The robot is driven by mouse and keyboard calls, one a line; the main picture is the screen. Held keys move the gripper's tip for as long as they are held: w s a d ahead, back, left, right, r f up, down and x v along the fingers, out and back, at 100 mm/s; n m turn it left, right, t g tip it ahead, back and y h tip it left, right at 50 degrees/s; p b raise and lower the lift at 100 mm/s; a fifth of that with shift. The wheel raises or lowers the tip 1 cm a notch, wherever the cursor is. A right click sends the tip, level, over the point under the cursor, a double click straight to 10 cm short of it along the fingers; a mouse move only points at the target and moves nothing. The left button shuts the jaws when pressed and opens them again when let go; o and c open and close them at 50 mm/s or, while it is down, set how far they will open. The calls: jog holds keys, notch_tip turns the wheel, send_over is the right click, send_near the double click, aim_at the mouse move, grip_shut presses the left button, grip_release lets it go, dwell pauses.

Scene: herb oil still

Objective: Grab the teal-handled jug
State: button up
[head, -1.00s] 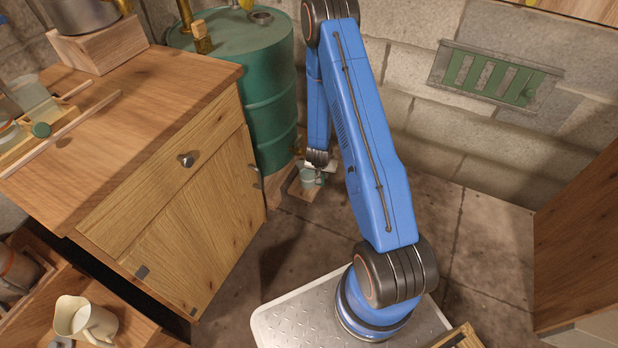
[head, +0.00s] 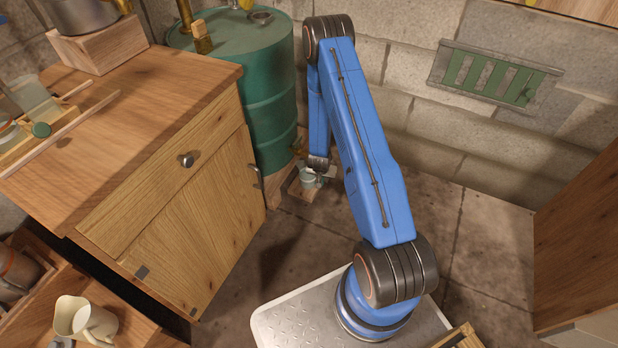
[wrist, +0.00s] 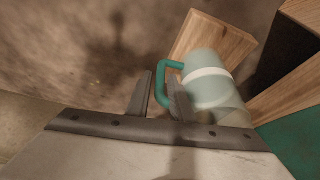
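The jug (wrist: 205,80) is pale and see-through with a white band and a teal handle (wrist: 161,84). It stands on a small wooden block low beside the green drum, and it also shows in the head view (head: 307,179), partly covered by my arm's end. My gripper (wrist: 160,88) is open in the wrist view. Its fingers are on either side of the handle's outer bar, with a gap visible on the left. The right finger lies between the bar and the jug's body. I cannot tell whether either finger touches it.
The green drum (head: 272,100) stands close behind the jug. A wooden cabinet (head: 175,210) with a metal knob is to the left. A cream pitcher (head: 85,318) sits on a lower shelf at bottom left. The floor (head: 465,235) to the right is clear.

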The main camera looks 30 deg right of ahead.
grip_shut()
dwell(1.4)
